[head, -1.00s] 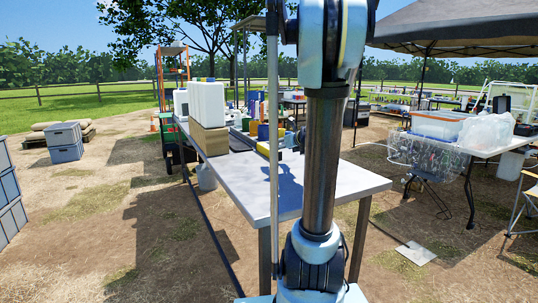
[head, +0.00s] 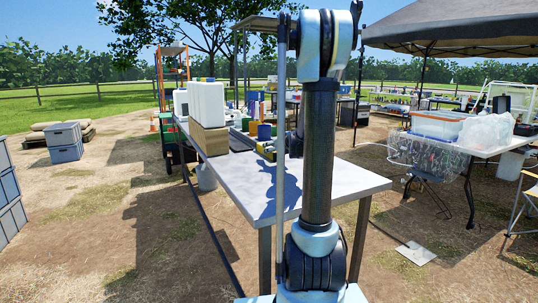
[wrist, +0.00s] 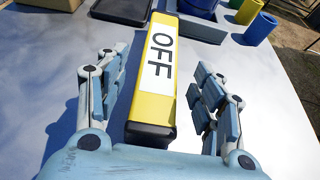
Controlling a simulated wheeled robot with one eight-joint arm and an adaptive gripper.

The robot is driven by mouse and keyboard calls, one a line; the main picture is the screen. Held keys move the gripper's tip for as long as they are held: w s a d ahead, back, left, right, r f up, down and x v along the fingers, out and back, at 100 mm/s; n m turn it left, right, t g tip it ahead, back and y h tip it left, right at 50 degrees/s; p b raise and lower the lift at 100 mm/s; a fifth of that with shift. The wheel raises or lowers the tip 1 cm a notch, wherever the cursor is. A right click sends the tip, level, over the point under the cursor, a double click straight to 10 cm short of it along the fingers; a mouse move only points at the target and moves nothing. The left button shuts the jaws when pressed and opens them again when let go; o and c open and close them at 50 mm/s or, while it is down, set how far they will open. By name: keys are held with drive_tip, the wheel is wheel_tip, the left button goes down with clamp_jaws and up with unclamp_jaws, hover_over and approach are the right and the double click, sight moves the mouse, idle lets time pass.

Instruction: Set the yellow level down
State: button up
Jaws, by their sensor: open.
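The yellow level (wrist: 158,75) is a long yellow bar with dark ends and a white label reading OFF. It lies lengthwise in the wrist view, on or just over the pale table top (wrist: 285,130); I cannot tell if it touches. My gripper (wrist: 153,62) is open, with one finger on each side of the level and visible gaps on both sides.
Beyond the level in the wrist view are a dark flat device (wrist: 122,10), a blue cylinder (wrist: 260,28) and a yellow cylinder (wrist: 248,11). In the head view white containers (head: 207,104) stand at the table's left side. The near table top is clear.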

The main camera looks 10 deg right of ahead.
drive_tip(key=shift+x, duration=2.5)
drive_tip(key=shift+c, duration=0.3)
drive_tip(key=c, duration=1.3)
drive_tip(key=shift+r, duration=0.1)
drive_tip(key=shift+c, duration=0.2)
wheel_tip(320, 180, up, 10)
drive_tip(key=shift+f, duration=0.1)
